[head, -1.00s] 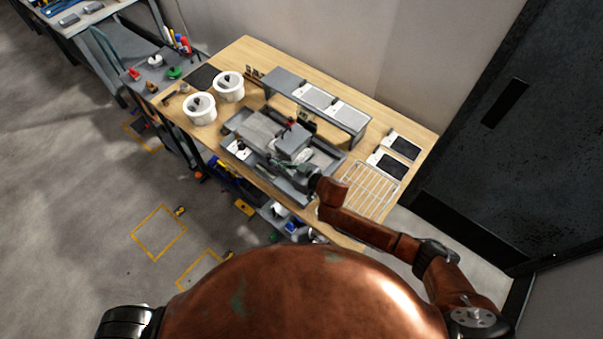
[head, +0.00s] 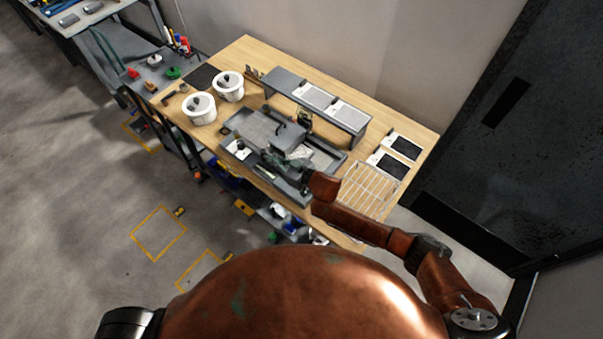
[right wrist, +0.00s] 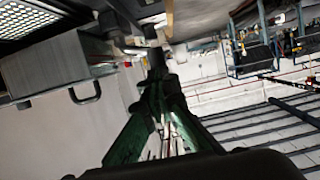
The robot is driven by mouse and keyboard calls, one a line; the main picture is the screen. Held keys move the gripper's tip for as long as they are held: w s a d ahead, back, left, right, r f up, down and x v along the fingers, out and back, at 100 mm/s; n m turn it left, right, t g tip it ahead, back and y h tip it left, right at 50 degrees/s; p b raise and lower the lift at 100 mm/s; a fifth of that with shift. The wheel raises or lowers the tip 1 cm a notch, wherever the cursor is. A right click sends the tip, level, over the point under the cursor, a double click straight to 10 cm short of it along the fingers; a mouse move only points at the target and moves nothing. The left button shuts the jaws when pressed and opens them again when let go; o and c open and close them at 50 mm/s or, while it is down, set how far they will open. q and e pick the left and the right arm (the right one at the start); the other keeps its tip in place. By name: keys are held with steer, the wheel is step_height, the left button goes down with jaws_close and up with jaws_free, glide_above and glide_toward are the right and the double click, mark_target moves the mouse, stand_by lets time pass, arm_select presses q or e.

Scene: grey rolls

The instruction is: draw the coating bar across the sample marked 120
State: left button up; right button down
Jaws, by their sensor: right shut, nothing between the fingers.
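My right gripper (head: 274,160) is over the near side of a grey tray (head: 237,120) on the wooden table. Its green fingers are shut and empty, and their tips meet in the right wrist view (right wrist: 157,68). A grey block (head: 291,136) shows just beyond the gripper. In the right wrist view a grey box-like body (right wrist: 62,68) with a dark handle (right wrist: 86,91) is left of the fingertips, apart from them. I cannot tell which part is the coating bar. No mark 120 is readable. My left gripper is out of view.
A long grey shelf (head: 283,82) with pale panels stands behind the tray. Two white tubs (head: 199,108) stand to the left. A wire rack (head: 371,190) and two dark-and-white cards (head: 402,147) are at the right. Some bare wood lies between shelf and cards.

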steer(key=shift+w+a, duration=0.35)
steer(key=shift+a, duration=0.25)
steer(key=shift+w+a+b, duration=0.15)
steer(key=shift+a+b, duration=0.05)
steer(key=shift+b, duration=0.1)
steer(key=s+d+p, duration=0.2)
steer(key=d, duration=0.1)
steer(key=shift+s+d+p, duration=0.15)
steer(key=shift+p, duration=0.25)
